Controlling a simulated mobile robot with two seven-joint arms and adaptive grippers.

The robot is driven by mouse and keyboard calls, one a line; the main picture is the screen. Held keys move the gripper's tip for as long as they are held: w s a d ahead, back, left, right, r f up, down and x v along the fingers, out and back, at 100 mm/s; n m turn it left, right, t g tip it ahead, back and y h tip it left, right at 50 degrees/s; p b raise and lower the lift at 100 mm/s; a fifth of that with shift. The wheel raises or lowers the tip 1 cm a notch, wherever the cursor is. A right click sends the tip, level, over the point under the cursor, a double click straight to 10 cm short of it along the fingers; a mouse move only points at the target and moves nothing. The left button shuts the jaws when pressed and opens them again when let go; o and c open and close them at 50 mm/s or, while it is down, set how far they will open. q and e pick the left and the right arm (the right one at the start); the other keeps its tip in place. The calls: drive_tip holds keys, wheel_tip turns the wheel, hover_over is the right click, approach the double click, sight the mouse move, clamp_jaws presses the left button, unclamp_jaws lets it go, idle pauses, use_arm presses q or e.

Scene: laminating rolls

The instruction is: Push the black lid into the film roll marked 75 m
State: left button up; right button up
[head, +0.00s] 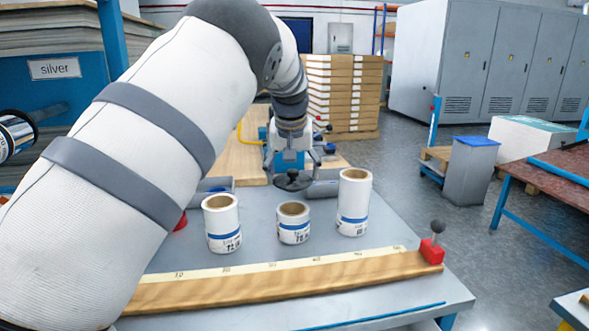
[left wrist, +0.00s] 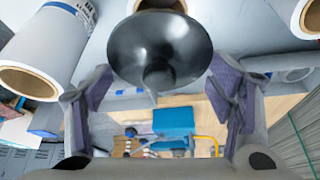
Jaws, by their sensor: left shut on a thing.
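A black lid (head: 293,181), round with a knob, is held by my left gripper (head: 291,163) above and slightly behind the middle roll. In the left wrist view the lid (left wrist: 160,45) sits between the two fingers of the gripper (left wrist: 158,95). The short middle film roll (head: 293,230) stands upright with an open brown core; its small label seems to read 75 m. The lid is apart from this roll. In the left wrist view the lid hides most of a roll behind it. My right gripper is not in view.
A white roll (head: 222,228) stands to the left and a taller one (head: 353,208) to the right. In front lies a wooden ruler strip (head: 300,278) with a red block and black knob (head: 433,248) at its end. A grey tray (head: 323,188) lies behind the rolls.

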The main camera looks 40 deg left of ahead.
use_arm(q)
wheel_tip(320, 180, down, 7)
drive_tip(key=shift+b, duration=0.4)
idle(0.8)
drive_tip(key=shift+f, duration=0.2)
idle(0.4)
drive_tip(key=o, duration=1.2)
drive_tip(key=shift+r, duration=0.1)
drive_tip(key=v, duration=1.2)
